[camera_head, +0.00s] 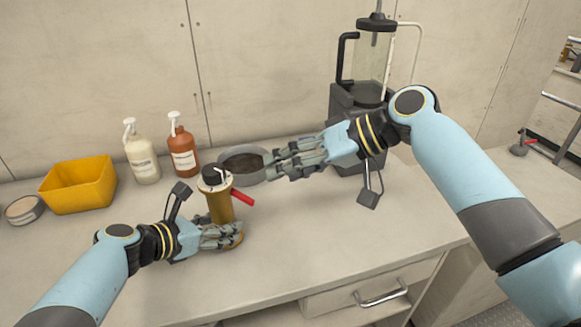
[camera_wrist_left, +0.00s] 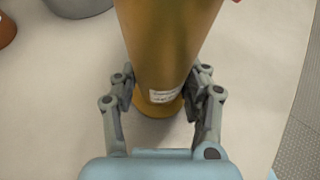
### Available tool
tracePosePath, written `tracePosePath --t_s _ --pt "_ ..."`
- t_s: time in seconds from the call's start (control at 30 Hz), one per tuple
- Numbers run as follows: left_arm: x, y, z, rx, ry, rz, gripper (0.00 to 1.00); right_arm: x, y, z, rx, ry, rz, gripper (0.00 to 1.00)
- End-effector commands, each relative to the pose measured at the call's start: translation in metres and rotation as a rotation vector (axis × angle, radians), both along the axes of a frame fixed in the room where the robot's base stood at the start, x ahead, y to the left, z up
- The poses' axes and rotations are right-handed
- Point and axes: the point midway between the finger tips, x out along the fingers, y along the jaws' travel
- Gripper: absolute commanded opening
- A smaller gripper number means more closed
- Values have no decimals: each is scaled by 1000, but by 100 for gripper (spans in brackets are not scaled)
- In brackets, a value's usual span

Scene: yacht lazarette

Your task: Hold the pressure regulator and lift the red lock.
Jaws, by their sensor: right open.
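The pressure regulator (camera_head: 219,205) is a brass-gold upright cylinder with a dark top, standing on the bench. Its red lock (camera_head: 242,197) sticks out to the right just below the top, angled slightly down. In the left wrist view the regulator's body (camera_wrist_left: 168,45) fills the middle, with a small white label low on it. My left gripper (camera_head: 222,237) is low on the body; its fingers (camera_wrist_left: 160,95) press on both sides of it in the wrist view. My right gripper (camera_head: 283,164) is open and empty, above and to the right of the lock, apart from it.
A grey round bowl (camera_head: 240,152) sits behind the regulator. Two pump bottles, cream (camera_head: 142,160) and orange-brown (camera_head: 183,152), a yellow bin (camera_head: 78,190) and a tin (camera_head: 24,210) stand at left. A dark machine (camera_head: 357,105) stands at back right. The bench front is clear.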

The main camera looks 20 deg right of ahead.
Motion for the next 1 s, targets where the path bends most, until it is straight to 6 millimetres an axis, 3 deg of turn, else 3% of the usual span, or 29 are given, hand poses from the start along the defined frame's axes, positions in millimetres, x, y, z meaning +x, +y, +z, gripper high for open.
tracePosePath --t_s 0.13,0.17,0.33,1.0 --pt "-1 1 -3 5 2 0 19 0 0 0 0 0 0 58" --pt "-1 1 -3 5 2 0 49 0 0 0 0 0 0 58" --pt "-1 1 -3 4 3 0 71 0 0 0 0 0 0 58" --pt "-8 11 5 2 0 0 72 0 0 0 0 0 0 58"
